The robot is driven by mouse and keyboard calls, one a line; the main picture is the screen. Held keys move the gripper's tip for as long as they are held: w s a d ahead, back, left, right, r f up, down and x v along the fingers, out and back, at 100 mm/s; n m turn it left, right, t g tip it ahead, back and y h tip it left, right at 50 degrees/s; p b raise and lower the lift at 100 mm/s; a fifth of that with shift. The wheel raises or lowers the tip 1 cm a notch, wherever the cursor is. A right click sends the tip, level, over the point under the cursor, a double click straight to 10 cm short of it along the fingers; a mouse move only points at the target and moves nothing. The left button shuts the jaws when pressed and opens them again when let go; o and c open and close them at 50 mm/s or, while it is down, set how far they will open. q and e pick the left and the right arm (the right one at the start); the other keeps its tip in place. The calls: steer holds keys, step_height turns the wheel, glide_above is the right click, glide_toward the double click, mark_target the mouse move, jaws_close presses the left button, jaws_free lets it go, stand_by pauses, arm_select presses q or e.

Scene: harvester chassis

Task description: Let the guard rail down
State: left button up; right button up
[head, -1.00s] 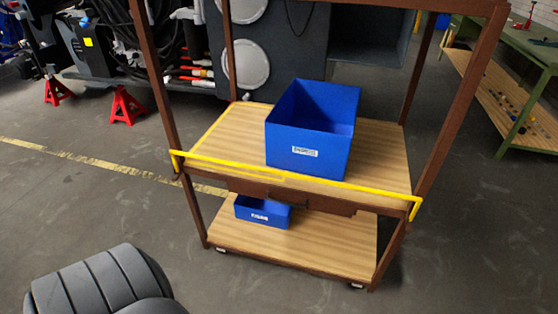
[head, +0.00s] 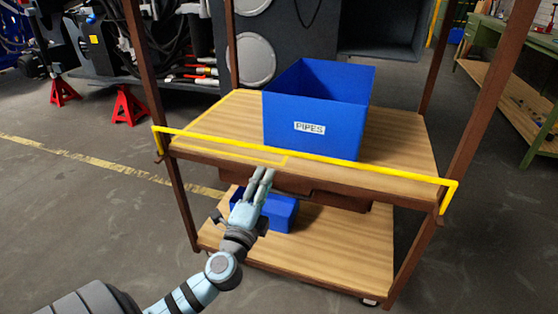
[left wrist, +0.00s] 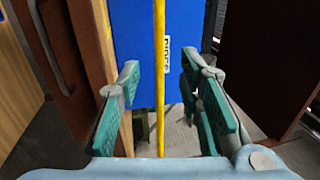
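The yellow guard rail (head: 390,173) runs across the front of the upper wooden shelf (head: 400,145) of a brown rack, with bent ends at the posts. It sits about level with the shelf edge, in front of the blue PIPES box (head: 315,110). My left gripper (head: 266,174) is just in front of and below the rail, left of its middle, fingers pointing at it. In the left wrist view, the fingers (left wrist: 165,95) are open and apart, and the rail (left wrist: 160,60) appears as an upright yellow bar in the gap between them. My right gripper is out of view.
A smaller blue box (head: 280,210) stands on the lower shelf (head: 340,255), partly behind my left gripper. Brown posts (head: 485,100) bound the rack. A green workbench (head: 520,60) is at the right.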

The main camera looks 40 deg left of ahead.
mark_target(279, 149)
arm_select(q)
steer(key=x, duration=1.1)
steer(key=shift+w+a, duration=0.1)
steer(key=shift+w, duration=0.2)
jaws_close()
